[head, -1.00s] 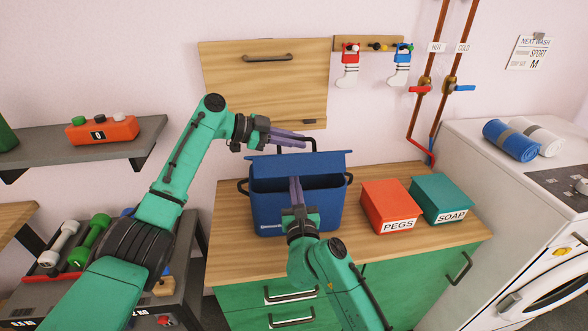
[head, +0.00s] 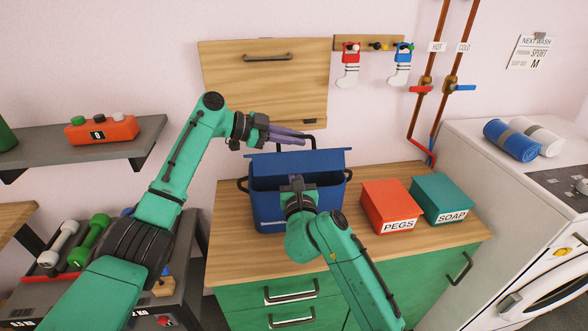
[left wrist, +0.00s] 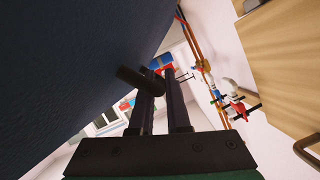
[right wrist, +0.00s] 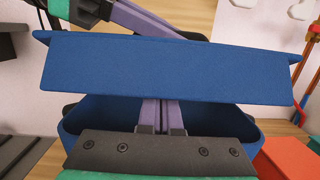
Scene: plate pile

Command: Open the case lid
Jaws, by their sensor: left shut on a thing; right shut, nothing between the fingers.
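The blue case (head: 270,212) stands on the wooden counter with its lid (head: 300,162) partly raised, leaving a dark gap at the front. My left gripper (head: 302,137) is shut on the lid's black handle (head: 313,142), above the lid. In the left wrist view the handle (left wrist: 138,82) crosses the fingers beside the dark blue lid (left wrist: 70,70). My right gripper (head: 296,180) is shut and empty at the front of the case. In the right wrist view its fingers (right wrist: 162,112) reach to the lid's lower edge (right wrist: 170,68); their tips are hidden behind it.
An orange PEGS box (head: 388,208) and a teal SOAP box (head: 440,200) stand right of the case on the counter (head: 245,262). A wooden board (head: 262,85) with a handle is on the wall behind. Copper pipes (head: 437,60) run down at the right.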

